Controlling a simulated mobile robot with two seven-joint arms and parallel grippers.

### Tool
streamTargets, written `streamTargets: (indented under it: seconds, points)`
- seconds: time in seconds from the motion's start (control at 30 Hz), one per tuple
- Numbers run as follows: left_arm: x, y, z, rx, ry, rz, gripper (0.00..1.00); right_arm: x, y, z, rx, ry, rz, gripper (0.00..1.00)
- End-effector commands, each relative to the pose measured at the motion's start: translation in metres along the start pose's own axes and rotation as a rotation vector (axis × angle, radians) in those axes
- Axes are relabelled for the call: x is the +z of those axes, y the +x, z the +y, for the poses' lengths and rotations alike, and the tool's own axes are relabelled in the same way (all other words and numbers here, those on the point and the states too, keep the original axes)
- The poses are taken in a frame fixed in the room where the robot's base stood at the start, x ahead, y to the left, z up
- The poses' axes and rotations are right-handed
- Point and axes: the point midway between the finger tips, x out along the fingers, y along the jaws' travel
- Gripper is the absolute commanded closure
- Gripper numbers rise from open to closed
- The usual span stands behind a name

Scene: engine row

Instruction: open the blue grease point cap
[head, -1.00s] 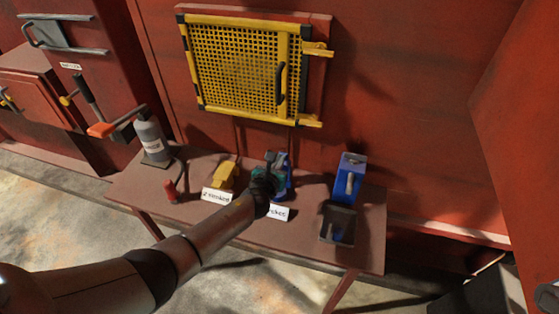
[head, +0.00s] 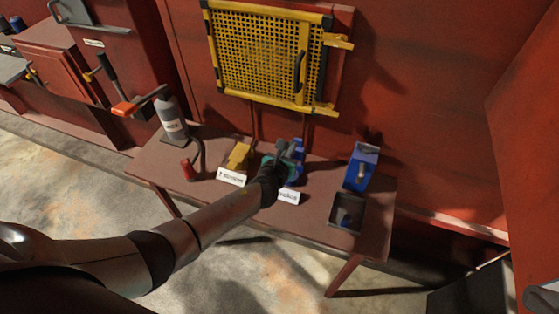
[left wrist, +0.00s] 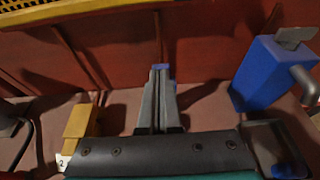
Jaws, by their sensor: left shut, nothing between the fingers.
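My left gripper (head: 287,150) is over the middle of the bench; its two grey fingers also show in the left wrist view (left wrist: 156,100), shut with nothing between them. A blue part (head: 299,146) stands just behind the gripper and is mostly hidden by it; in the left wrist view a small blue tip (left wrist: 162,67) shows at the fingertips. I cannot tell whether they touch, or make out a cap there. A small blue piece (head: 345,217) lies in the dark tray (head: 361,222) at the right. My right gripper is not in view.
A blue block with a grey handle (head: 360,167) stands behind the tray. A yellow block (head: 239,156), white labels (head: 231,179), a red cylinder (head: 187,170) and a grey bottle (head: 171,122) are on the left. A yellow mesh door (head: 265,55) is on the wall above.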

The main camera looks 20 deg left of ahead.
Motion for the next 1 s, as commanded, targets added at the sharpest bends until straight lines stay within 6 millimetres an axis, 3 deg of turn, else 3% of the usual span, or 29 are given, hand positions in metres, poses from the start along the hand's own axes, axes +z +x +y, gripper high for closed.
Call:
streamTargets:
  seconds: [0.1, 0.6, 0.8, 1.0]
  points:
    - [0.002, -0.024, 0.0, -0.002, 0.002, 0.002, 1.0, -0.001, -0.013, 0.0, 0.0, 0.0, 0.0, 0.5]
    - [0.0, -0.104, 0.0, -0.002, 0.002, 0.002, 1.0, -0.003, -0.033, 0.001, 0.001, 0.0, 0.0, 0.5]
    - [-0.001, -0.118, 0.0, -0.001, 0.002, 0.0, 1.0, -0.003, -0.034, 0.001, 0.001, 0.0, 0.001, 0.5]
    - [0.0, -0.121, 0.0, -0.001, 0.002, -0.001, 1.0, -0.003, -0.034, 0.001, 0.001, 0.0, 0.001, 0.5]
